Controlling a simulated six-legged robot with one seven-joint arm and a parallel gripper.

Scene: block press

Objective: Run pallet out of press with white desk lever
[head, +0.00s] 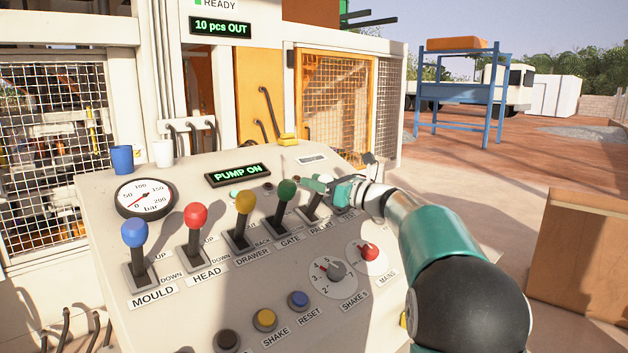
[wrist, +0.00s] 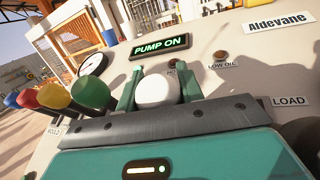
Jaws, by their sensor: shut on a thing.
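The white desk lever (head: 312,207) stands on the sloped desk, last in the row, above the PALLET label. Its white knob (wrist: 157,91) sits between the two green fingers of my gripper (wrist: 158,85) in the wrist view. My gripper (head: 318,184) is shut on the knob, reaching in from the right, and hides part of the lever in the head view. The press display (head: 221,27) reads "10 pcs OUT" with "READY" above it. I cannot make out the pallet.
Green (head: 287,190), yellow (head: 245,202), red (head: 196,215) and blue (head: 134,232) levers stand left of the white one. The desk display (head: 237,174) reads "PUMP ON". Knobs and buttons sit below. Mugs (head: 122,159) stand at the desk's back left.

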